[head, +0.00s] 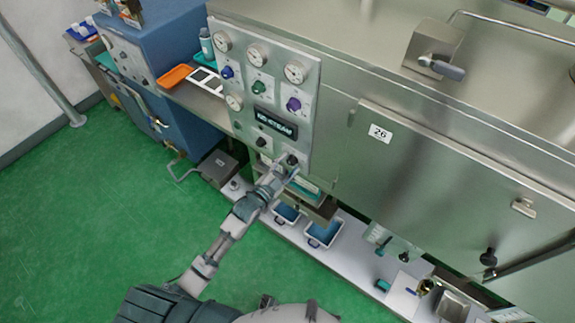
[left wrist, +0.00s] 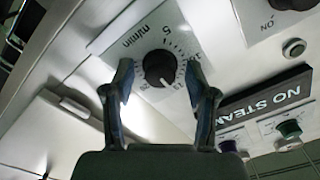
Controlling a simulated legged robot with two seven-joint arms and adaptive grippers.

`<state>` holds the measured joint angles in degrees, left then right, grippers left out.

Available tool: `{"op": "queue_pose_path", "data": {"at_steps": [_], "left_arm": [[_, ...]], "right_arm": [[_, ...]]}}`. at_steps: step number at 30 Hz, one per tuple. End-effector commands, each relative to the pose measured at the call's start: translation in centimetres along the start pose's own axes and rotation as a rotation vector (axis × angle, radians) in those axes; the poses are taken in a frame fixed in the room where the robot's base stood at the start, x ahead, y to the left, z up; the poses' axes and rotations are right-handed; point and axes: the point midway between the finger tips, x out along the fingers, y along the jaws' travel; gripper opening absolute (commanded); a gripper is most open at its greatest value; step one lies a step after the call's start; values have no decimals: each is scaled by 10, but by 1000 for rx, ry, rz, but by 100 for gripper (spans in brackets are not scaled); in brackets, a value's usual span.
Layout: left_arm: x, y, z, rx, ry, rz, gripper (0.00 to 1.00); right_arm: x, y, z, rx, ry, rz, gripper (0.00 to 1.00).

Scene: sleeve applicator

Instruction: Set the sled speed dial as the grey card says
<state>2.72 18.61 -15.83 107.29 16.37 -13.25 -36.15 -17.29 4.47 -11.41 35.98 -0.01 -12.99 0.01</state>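The sled speed dial is a black round knob (left wrist: 159,67) on a white plate marked "m/min", seen upside down in the left wrist view. Its pale pointer mark seems to lie at the knob's lower side there; most scale numbers are too small to read surely. My left gripper (left wrist: 160,78) is open, with one finger on each side of the knob and gaps visible between. In the head view my left gripper (head: 287,172) is at the lower right of the control panel, by the black knob (head: 292,160). I cannot make out a grey card. My right gripper is not in view.
The steel panel (head: 318,85) carries gauges, coloured knobs and a "NO STEAM" display (head: 275,122). A steel door (head: 440,170) labelled 26 is at the right. An orange tray (head: 175,76) and white cards (head: 207,82) lie at the left. Blue bins (head: 324,232) stand below.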

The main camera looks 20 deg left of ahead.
Motion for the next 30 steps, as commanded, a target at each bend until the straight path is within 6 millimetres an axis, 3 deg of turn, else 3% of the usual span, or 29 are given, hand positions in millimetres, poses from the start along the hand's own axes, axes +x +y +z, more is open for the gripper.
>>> {"op": "queue_pose_path", "data": {"at_steps": [1, 6, 17, 30], "left_arm": [[0, 0, 0, 0, 0, 0, 40], [0, 0, 0, 0, 0, 0, 0], [0, 0, 0, -47, -2, 2, 0], [0, -2, -2, -374, -1, 1, 0]], "right_arm": [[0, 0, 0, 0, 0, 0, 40], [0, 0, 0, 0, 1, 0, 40], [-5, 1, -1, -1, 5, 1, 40], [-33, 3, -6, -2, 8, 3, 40]]}}
